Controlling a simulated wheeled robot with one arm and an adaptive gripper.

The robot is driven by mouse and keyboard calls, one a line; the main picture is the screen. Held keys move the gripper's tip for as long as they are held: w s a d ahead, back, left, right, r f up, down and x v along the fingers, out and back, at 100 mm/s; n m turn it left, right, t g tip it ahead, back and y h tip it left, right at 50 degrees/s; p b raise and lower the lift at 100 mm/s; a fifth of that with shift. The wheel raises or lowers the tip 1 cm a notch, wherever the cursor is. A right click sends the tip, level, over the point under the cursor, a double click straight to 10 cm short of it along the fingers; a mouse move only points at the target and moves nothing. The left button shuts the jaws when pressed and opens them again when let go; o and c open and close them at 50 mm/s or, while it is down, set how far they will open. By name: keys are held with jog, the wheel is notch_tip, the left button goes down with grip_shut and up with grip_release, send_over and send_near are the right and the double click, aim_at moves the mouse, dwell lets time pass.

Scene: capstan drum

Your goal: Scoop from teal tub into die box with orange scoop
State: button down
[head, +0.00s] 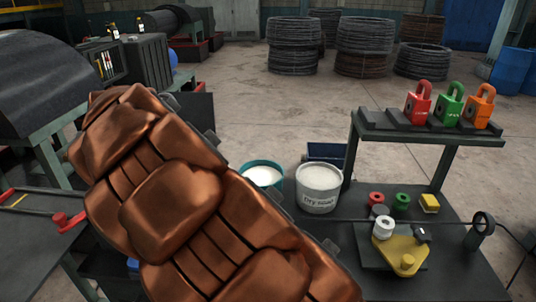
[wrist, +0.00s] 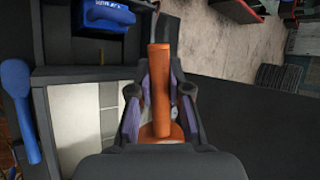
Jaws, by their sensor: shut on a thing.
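The orange scoop (wrist: 160,65) shows its handle standing up between the fingers of my gripper (wrist: 158,103) in the wrist view. The gripper is shut on it; its lower part is mostly hidden behind the wrist. The teal tub (head: 279,184) stands at the middle of the head view with white material inside, partly hidden by my copper-coloured arm. My gripper is hidden in the head view. I cannot tell for sure which thing is the die box. A dark-framed box with pale panels (wrist: 80,128) lies left of the gripper in the wrist view.
A pale bucket marked "Dry soap" (head: 318,200) stands right of the teal tub, with a dark blue box (head: 325,151) behind. A dark bench (head: 455,272) at right holds coloured parts and a rack of padlocks (head: 450,106). A blue tool (wrist: 20,108) lies left in the wrist view.

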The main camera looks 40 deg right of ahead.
jog(key=shift+s+f+b, duration=0.1)
jog(key=shift+f+b, duration=0.35)
jog(key=shift+f, duration=0.05)
jog(key=t+b, duration=0.1)
jog(key=b, duration=0.1)
jog(key=t+h+b, duration=0.1)
jog(key=t+b, duration=0.1)
jog(key=b, duration=0.1)
jog(key=shift+s+a+f+n, duration=0.1)
jog(key=shift+s+n, duration=0.1)
jog(key=shift+n, duration=0.2)
jog(key=t+b, duration=0.1)
jog(key=b, duration=0.1)
jog(key=t+h+b, duration=0.1)
jog(key=b, duration=0.2)
jog(key=n+t+b, duration=0.1)
jog(key=b, duration=0.1)
jog(key=shift+s+a+t+h+b, duration=0.2)
jog(key=shift+s+t+h+b, duration=0.1)
jog(key=shift+s, duration=0.05)
jog(key=t+b, duration=0.1)
jog(key=b, duration=0.2)
jog(key=n+t+b, duration=0.1)
jog(key=b, duration=0.1)
jog(key=shift+s+a+r+t, duration=0.2)
jog(key=shift+s+r+t, duration=0.05)
jog(key=shift+s+t, duration=0.05)
jog(key=shift+s+a+r+t+h+b, duration=0.1)
jog(key=shift+r+t+h+b, duration=0.2)
jog(key=shift+b, duration=0.55)
